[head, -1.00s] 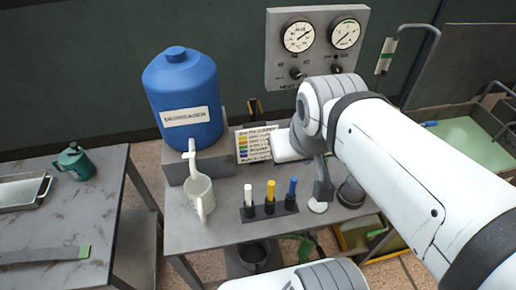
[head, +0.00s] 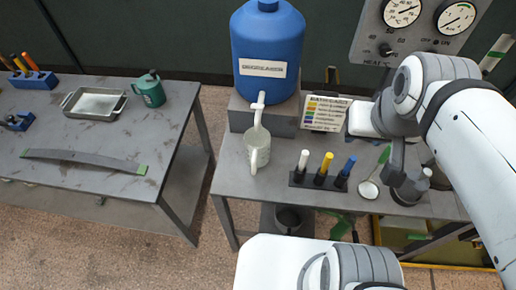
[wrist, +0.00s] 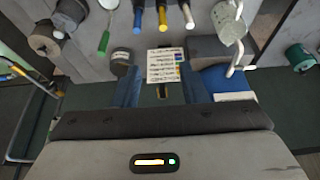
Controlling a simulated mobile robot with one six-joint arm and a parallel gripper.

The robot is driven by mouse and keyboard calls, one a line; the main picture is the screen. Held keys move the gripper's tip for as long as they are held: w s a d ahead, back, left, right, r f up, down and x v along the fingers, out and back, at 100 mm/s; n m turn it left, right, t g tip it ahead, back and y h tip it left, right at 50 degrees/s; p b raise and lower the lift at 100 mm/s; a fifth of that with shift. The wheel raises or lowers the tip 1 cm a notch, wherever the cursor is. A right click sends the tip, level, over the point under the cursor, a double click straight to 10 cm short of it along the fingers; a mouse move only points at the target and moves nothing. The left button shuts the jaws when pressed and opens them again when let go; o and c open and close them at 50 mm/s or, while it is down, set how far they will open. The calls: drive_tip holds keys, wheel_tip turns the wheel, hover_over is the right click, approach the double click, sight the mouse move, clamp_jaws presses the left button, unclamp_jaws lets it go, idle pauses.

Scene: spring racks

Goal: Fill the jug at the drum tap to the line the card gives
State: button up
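The blue drum (head: 268,50) stands on a grey block on the bench, its white tap (head: 259,108) pointing down. The pale jug (head: 257,152) stands upright under the tap, handle toward the front; its liquid level cannot be made out. The card (head: 326,114), with coloured rows, stands right of the drum; its text is too small to read. In the wrist view, which is upside down, my gripper (wrist: 158,84) is open and empty, with the card (wrist: 165,66) showing between its fingers. The jug (wrist: 228,24) and tap (wrist: 241,62) are to the right there, apart from the fingers.
A rack (head: 320,181) with white, yellow and blue handled tools stands right of the jug. A green-handled ladle (head: 369,188) lies beside it. A gauge panel (head: 425,28) is behind. The left bench (head: 60,135) holds a tray (head: 94,104) and a green can (head: 149,90).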

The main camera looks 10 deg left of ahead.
drive_tip(key=shift+g, duration=0.5)
drive_tip(key=b+x, duration=0.3)
drive_tip(key=s+b+x, duration=0.1)
drive_tip(key=b+x, duration=0.2)
drive_tip(key=x, duration=0.1)
drive_tip(key=s+b+x, duration=0.1)
drive_tip(key=b+x, duration=0.2)
drive_tip(key=x, duration=0.1)
drive_tip(key=shift+s+f, duration=0.25)
drive_tip(key=shift+f, duration=0.1)
clamp_jaws()
drive_tip(key=shift+s+f, duration=0.1)
drive_tip(key=shift+s, duration=0.05)
drive_tip(key=shift+s, duration=0.1)
